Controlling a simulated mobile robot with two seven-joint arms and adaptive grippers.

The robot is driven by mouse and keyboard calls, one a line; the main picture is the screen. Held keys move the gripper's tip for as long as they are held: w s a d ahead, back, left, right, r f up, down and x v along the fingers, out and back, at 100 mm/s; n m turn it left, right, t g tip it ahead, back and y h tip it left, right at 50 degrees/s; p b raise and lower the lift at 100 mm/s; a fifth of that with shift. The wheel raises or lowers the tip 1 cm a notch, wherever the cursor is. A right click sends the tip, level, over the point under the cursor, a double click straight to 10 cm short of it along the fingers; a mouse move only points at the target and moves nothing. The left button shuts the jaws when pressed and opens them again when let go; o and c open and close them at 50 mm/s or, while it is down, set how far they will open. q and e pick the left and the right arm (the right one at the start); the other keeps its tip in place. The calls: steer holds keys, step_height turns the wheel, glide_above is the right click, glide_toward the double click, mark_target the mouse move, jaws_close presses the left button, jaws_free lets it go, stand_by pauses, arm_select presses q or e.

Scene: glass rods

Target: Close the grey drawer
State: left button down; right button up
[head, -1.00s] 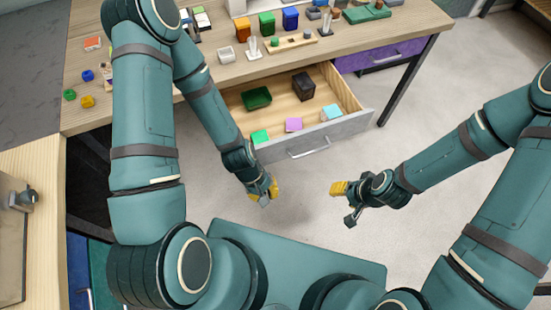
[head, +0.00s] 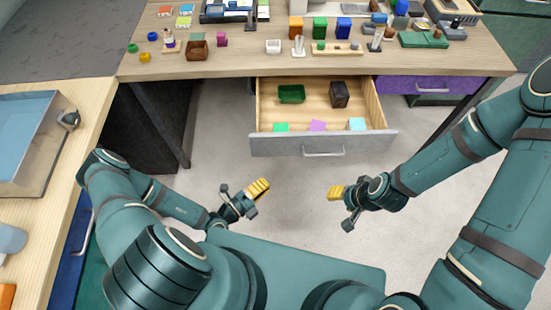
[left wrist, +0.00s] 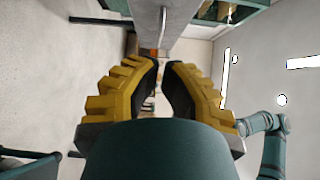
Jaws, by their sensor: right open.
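The grey drawer (head: 275,145) is pulled out from under the wooden desk in the head view, with its handle (head: 323,152) on the front. Inside lie a green tray (head: 291,94), a dark brown box (head: 339,95) and green, purple and light blue pieces near the front. My left gripper (head: 262,188) is in front of the drawer and to the left of its handle, apart from it. Its yellow fingers (left wrist: 160,80) stand apart and empty in the left wrist view. My right gripper (head: 334,194) is open and empty, in front of the drawer and apart from it.
The desk top (head: 230,62) carries several small blocks, holders and trays. A closed purple drawer (head: 432,86) is to the right of the grey one. The floor before the grey drawer is clear.

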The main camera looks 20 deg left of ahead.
arm_select(q)
steer(key=a+n+y, duration=0.1)
glide_toward(286, 148)
steer(key=shift+n+t+y, duration=0.3)
steer(key=shift+t, duration=0.1)
steer(key=w+d, duration=0.4)
steer(key=shift+d+f, duration=0.1)
steer(key=shift+f, duration=0.25)
steer(key=shift+w, duration=0.75)
steer(key=shift+w+a+b, duration=0.1)
steer(key=shift+a+b, duration=0.15)
steer(key=shift+b, duration=0.05)
